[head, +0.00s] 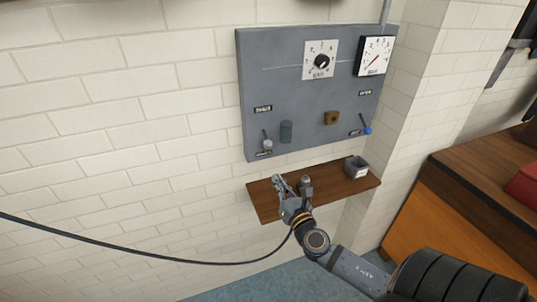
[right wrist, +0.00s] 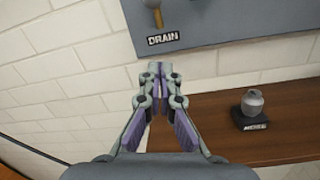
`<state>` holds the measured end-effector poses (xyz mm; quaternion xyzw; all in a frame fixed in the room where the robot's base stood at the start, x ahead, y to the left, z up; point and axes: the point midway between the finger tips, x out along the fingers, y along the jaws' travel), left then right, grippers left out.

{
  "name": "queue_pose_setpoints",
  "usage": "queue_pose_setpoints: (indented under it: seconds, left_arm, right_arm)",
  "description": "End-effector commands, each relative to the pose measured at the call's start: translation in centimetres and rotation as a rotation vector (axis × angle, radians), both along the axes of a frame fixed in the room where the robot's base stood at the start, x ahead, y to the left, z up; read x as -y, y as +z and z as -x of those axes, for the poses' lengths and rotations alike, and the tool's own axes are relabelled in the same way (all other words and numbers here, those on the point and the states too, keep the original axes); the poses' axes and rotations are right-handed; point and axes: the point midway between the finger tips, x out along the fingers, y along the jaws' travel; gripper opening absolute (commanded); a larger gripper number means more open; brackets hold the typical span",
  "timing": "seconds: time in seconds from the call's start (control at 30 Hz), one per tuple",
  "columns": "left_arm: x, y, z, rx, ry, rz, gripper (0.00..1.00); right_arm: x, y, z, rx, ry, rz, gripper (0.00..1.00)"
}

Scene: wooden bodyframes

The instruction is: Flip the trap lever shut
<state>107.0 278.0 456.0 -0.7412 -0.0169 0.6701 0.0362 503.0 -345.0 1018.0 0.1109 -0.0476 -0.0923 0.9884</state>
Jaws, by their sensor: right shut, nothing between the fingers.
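A grey panel (head: 285,85) is fixed to the wall. At its lower right a short lever with a blue knob (head: 367,130) points down and to the right; the small label beside it is too small to read. At its lower left is another lever with a pale knob (head: 267,144). In the right wrist view this lever's lower end (right wrist: 153,4) shows above a label reading DRAIN. My right gripper (head: 279,181) is shut and empty, below the panel in front of the shelf. It shows in the right wrist view (right wrist: 156,68) below the DRAIN label. My left gripper is out of view.
A wooden shelf (head: 334,193) under the panel holds a small grey canister (right wrist: 253,103) on a dark labelled base and an open grey box (head: 357,168).

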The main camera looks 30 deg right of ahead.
Motion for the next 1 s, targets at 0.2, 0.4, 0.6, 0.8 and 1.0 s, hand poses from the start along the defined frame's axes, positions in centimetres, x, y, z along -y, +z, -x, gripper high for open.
queue_pose_setpoints:
  seconds: [0.2,0.4,0.6,0.8,1.0]
  left_arm:
    - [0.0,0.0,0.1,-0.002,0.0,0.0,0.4]
    - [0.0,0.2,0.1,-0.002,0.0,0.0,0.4]
    - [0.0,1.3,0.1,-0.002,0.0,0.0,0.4]
    - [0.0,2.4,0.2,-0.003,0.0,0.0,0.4]
    - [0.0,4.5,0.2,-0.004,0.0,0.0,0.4]
  right_arm:
    - [-0.4,0.3,-0.1,-0.001,0.021,0.062,0.0]
    - [-0.3,0.4,-0.4,-0.001,0.018,0.057,0.0]
    - [0.3,1.0,-3.4,0.002,0.015,0.053,0.0]
    - [1.0,1.3,-7.7,0.002,0.016,0.052,0.0]
    - [1.5,3.1,-9.4,-0.003,0.02,0.056,0.0]
